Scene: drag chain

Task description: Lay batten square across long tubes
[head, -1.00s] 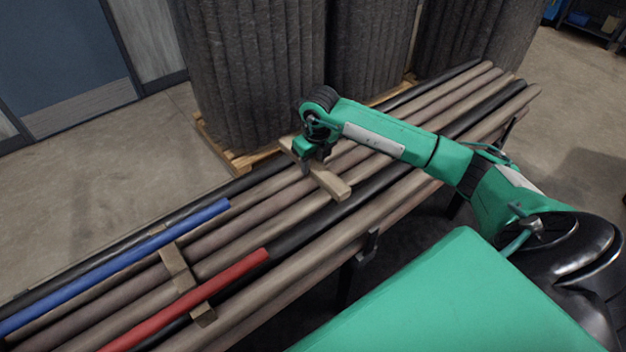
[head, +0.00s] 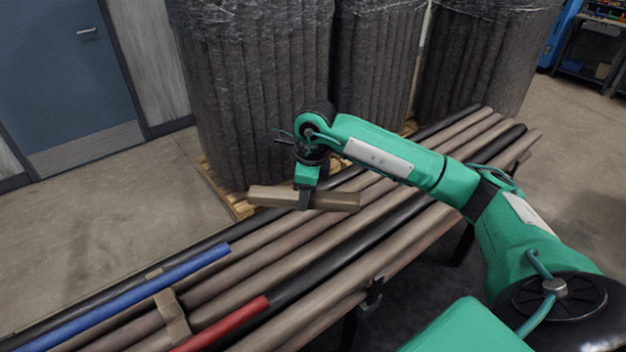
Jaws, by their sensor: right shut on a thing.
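A short wooden batten (head: 335,201) is held near its middle by my right gripper (head: 304,203), which is shut on it. The batten lies roughly left to right in the picture, at a slant to the tubes, and appears raised above them. The long tubes (head: 340,236), brown and black, run side by side from lower left to upper right. A second batten (head: 172,312) lies across the tubes at the lower left, between or under a blue tube (head: 130,297) and a red tube (head: 225,325). My left gripper is out of view.
Tall wrapped bundles of dark tubes (head: 250,100) stand on a wooden pallet (head: 240,207) just behind the tubes, close to my right gripper. A blue door (head: 70,75) is at the back left. Open concrete floor (head: 120,210) lies left of the tubes.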

